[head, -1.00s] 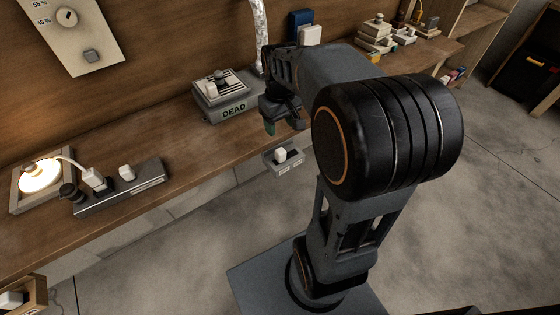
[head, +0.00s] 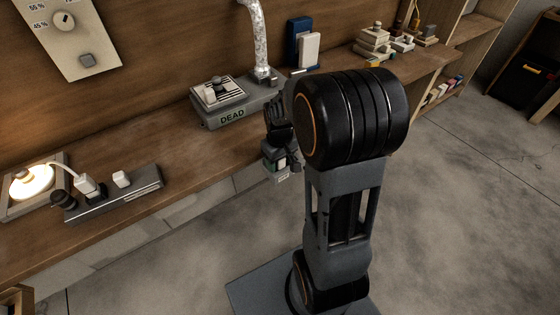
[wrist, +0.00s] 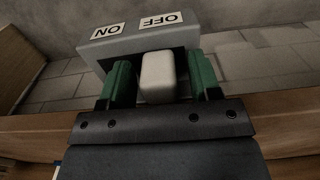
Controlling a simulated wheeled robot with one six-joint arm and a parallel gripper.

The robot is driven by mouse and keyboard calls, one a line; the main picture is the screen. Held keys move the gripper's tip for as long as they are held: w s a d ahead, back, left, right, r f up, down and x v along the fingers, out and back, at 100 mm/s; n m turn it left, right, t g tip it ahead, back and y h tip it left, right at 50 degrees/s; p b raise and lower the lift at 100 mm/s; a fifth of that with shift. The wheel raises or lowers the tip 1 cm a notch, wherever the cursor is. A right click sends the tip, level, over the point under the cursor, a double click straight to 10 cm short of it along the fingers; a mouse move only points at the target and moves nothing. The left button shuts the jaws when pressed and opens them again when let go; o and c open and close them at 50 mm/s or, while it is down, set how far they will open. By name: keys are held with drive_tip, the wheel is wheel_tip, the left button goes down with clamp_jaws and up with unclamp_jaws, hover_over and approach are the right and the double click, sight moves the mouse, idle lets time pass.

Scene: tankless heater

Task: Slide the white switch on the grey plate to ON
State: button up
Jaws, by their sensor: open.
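The white switch (wrist: 158,78) stands out from the grey plate (wrist: 130,46) in the wrist view. It is in line with the OFF label (wrist: 158,20); the ON label (wrist: 108,31) is to its left. Both labels appear upside down. My gripper (wrist: 161,76) is open, with one green fingertip on each side of the switch. A small gap shows to the left finger; contact on the right is hard to tell. In the head view, my gripper (head: 275,158) is at the bench's front edge and hides the switch and most of the plate (head: 284,178).
The wooden bench (head: 150,150) carries a grey box marked DEAD (head: 231,116), a power strip (head: 115,193) and a lit lamp (head: 32,182). A silver duct (head: 259,40) rises behind the box. The floor in front of the bench is clear.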

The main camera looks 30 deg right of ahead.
drive_tip(key=shift+c, duration=0.3)
clamp_jaws()
idle(0.4)
